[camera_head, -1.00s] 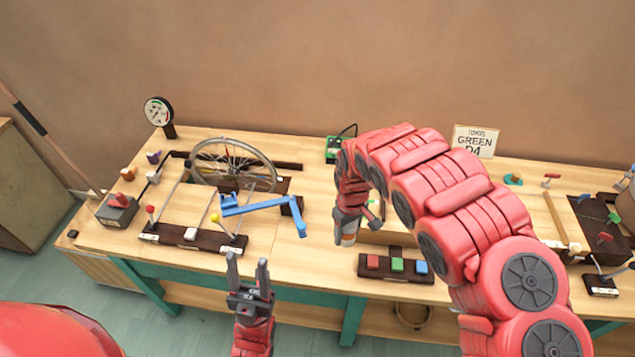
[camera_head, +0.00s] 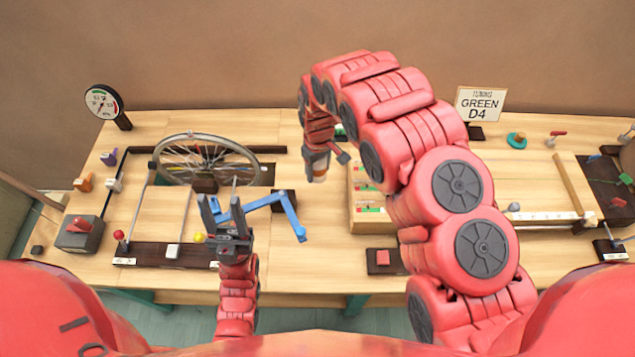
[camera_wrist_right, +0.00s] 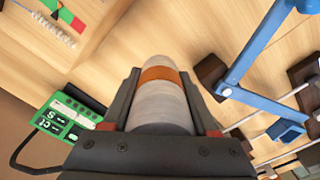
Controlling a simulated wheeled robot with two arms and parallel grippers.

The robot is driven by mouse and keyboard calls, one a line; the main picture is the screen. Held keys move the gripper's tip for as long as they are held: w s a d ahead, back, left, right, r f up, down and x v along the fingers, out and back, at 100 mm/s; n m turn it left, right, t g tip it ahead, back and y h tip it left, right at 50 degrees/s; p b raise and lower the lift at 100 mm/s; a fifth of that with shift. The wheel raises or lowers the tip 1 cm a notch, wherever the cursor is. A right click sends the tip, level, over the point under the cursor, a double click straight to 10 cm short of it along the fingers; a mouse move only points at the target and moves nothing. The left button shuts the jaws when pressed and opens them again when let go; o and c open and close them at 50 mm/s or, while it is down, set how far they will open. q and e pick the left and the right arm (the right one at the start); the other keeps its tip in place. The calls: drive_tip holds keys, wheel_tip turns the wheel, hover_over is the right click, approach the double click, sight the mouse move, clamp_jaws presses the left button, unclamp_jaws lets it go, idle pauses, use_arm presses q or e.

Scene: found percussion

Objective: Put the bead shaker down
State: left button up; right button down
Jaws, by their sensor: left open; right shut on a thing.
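The bead shaker (camera_wrist_right: 163,102), a pale rounded cylinder with an orange band, is clamped between the dark fingers of my right gripper (camera_wrist_right: 163,115) in the right wrist view. In the head view my right gripper (camera_head: 317,170) points down over the middle of the workbench, its arm arching in from the right. I cannot tell whether the shaker touches the bench top. My left gripper (camera_head: 226,200) is open and empty beside the blue lever arm (camera_head: 262,202).
A spoked wheel (camera_head: 205,160) stands left of the shaker. A wooden box (camera_head: 362,205) with coloured strips is just right of it. A green device (camera_wrist_right: 68,118) with a cable lies near. Bare bench top shows between wheel and box. A sign (camera_head: 481,104) stands behind.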

sight(318, 179)
wheel_tip(318, 179, down, 4)
drive_tip(key=shift+f+p, duration=0.1)
drive_tip(key=shift+p, duration=0.45)
drive_tip(key=shift+f, duration=0.3)
wheel_tip(318, 179, down, 3)
drive_tip(key=shift+r+p, duration=0.2)
drive_tip(key=shift+p, duration=0.4)
drive_tip(key=shift+f, duration=0.15)
drive_tip(key=shift+c, duration=0.9)
unclamp_jaws()
